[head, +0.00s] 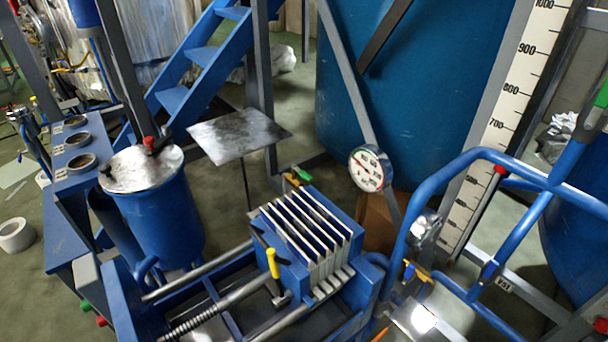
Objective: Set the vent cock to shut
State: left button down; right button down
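No part is plainly marked as the vent cock, and I cannot tell which of the small valves it is. A green-handled valve (300,174) sits behind the plate stack. A yellow-handled valve (416,271) is at the lower centre right. A blue-handled fitting (489,270) sits beside a small label (503,286), too small to read surely. A red knob (149,142) is on the lid of the blue pot (160,215). A green handle (602,94) shows at the right edge. Neither of my grippers is in view.
A round dial gauge (370,168) hangs before the big blue tank (415,95). A blue tube rail (410,215) and a tall scale board (510,90) stand at the right. A filter press (310,240) with a yellow-handled hammer (273,270) fills the front middle. Blue stairs (200,60) rise behind.

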aim_at(306, 176)
jog(key=i+l, duration=0.1)
jog(key=l, duration=0.35)
jog(key=i+l, duration=0.1)
jog(key=l, duration=0.75)
jog(key=i, duration=0.05)
